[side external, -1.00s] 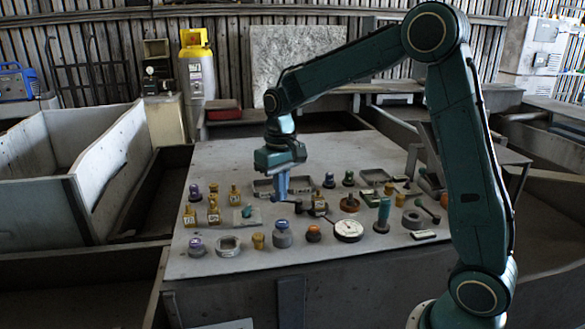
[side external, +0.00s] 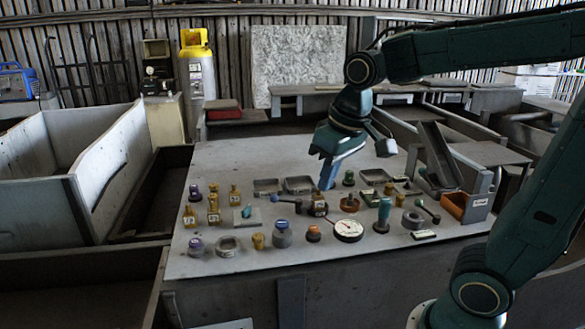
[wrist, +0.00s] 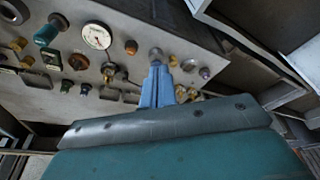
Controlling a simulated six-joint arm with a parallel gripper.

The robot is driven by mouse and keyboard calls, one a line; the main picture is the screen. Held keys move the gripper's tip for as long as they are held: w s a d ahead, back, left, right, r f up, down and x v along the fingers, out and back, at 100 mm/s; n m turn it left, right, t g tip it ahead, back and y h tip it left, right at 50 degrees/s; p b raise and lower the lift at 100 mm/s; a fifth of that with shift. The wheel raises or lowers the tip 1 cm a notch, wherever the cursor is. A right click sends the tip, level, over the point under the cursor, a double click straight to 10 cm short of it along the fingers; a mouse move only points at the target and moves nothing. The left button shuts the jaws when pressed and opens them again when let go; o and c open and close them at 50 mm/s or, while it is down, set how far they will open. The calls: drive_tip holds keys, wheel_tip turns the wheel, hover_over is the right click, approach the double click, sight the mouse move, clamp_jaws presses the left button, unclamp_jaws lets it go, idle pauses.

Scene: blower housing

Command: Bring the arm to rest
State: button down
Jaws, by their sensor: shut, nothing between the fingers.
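My gripper (side external: 327,183) is in the side external view, tilted, with its blue fingers pointing down and to the left above the back middle of the grey table (side external: 225,170). The fingers are closed together with nothing between them. In the wrist view my gripper (wrist: 157,70) shows its blue fingers pressed close together. Whether the fingertips clear the small parts behind them is hard to judge, but they look raised above the table.
Several knobs, brass fittings and a round white gauge (side external: 348,229) crowd the table. A sloped chute (side external: 440,157) with an orange-fronted bin (side external: 453,205) stands at the right. Grey bins (side external: 100,165) flank the left. The table's left back area is bare.

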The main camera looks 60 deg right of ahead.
drive_tip(key=s+a+n+t, duration=0.1)
drive_tip(key=s+t, duration=0.1)
drive_tip(key=s, duration=0.8)
drive_tip(key=shift+s+a+f, duration=0.35)
drive_tip(key=shift+a, duration=0.05)
